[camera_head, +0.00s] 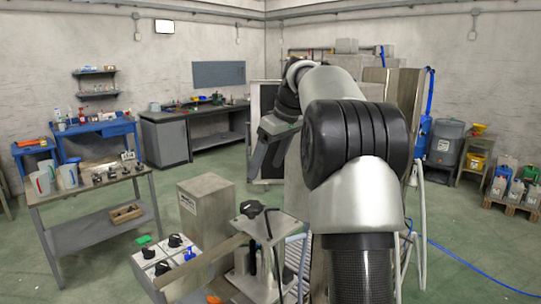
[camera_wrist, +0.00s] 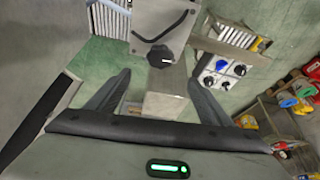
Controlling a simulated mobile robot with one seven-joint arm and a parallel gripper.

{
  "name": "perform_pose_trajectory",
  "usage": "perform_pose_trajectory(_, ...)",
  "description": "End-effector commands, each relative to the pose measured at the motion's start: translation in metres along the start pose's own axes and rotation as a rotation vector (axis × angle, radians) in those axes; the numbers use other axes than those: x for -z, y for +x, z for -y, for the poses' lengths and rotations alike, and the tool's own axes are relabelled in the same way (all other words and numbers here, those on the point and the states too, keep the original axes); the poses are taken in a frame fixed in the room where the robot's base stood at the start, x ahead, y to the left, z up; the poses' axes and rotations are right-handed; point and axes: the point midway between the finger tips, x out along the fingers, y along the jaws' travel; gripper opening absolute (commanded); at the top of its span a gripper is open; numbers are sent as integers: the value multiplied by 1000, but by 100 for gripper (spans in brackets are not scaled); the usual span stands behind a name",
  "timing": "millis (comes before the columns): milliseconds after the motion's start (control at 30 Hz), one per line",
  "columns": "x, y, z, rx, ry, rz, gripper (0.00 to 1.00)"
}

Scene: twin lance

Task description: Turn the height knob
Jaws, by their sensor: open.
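A black knob (camera_head: 251,208) sits on top of a metal plate on a stand in the lower middle of the head view. In the wrist view the black knob (camera_wrist: 160,56) with a white mark is on a pale plate (camera_wrist: 148,18), beyond my fingertips and roughly centred between them. No readable label shows that it is the height knob. My gripper (camera_head: 265,168) is open and empty, pointing down above and behind the stand in the head view. Its two spread fingers also show in the wrist view (camera_wrist: 160,77); neither touches the knob.
A panel with several black knobs and a blue one (camera_head: 168,258) stands left of the stand; it also shows in the wrist view (camera_wrist: 222,72). A metal box (camera_head: 207,212) rises behind it. A long flat bar (camera_head: 205,262) crosses beside the stand, and dark cables hang from it.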

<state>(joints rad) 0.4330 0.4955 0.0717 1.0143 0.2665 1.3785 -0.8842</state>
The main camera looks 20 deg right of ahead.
Motion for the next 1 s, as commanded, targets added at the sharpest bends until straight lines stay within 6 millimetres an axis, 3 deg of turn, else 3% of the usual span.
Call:
perform_pose_trajectory(200, 0, -24, 0, -1, 1, -1, 74)
perform_pose_trajectory(667, 1, -30, 7, -5, 9, -2, 74)
perform_pose_trajectory(767, 3, -37, 32, -20, 44, -11, 74)
perform_pose_trajectory(867, -1, -47, 73, -47, 115, -32, 74)
perform_pose_trajectory(1000, -26, -57, 139, -84, 243, -76, 74)
